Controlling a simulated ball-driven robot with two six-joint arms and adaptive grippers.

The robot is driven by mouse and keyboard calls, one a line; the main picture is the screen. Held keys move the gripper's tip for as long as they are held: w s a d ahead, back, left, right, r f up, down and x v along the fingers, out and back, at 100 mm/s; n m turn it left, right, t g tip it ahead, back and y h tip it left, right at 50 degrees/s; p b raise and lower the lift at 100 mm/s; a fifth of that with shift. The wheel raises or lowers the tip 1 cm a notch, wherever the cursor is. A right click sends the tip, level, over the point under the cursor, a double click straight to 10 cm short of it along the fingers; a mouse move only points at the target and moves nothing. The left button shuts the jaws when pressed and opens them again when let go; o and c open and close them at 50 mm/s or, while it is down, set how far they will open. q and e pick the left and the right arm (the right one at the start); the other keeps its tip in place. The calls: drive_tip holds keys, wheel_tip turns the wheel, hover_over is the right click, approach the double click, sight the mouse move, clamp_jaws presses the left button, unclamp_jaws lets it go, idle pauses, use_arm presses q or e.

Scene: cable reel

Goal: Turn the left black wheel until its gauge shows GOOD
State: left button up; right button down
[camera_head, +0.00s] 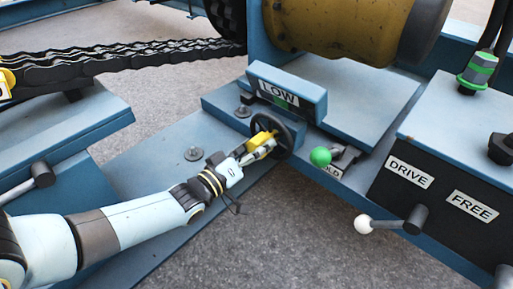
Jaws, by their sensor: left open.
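The black wheel (287,141) stands below a blue gauge box. The gauge (278,95) reads LOW, with a green patch under the word. My left gripper (264,146) is at the wheel, its fingers over the wheel's left side and in front of a yellow part (262,142). The fingers are open. Whether they touch the rim cannot be told. My right gripper is not in view.
A green-knobbed lever (320,157) stands just right of the wheel, beside a partly hidden label. A white-knobbed lever (364,224) projects from the box marked DRIVE and FREE (428,190). A yellow drum (345,28) is behind. Grey floor (300,235) lies open in front.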

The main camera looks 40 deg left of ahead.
use_arm(q)
clamp_jaws()
idle(0.3)
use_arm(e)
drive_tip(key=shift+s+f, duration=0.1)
use_arm(q)
drive_tip(key=shift+m, duration=0.4)
drive_tip(key=m+p, duration=0.1)
drive_tip(key=m, duration=0.2)
drive_tip(key=shift+m+p, duration=0.45)
drive_tip(key=shift+m, duration=1.65)
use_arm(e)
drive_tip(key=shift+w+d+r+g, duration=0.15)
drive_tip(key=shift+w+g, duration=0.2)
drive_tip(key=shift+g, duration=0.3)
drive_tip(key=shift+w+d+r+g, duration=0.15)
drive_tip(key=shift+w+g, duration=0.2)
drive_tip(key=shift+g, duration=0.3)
use_arm(q)
unclamp_jaws()
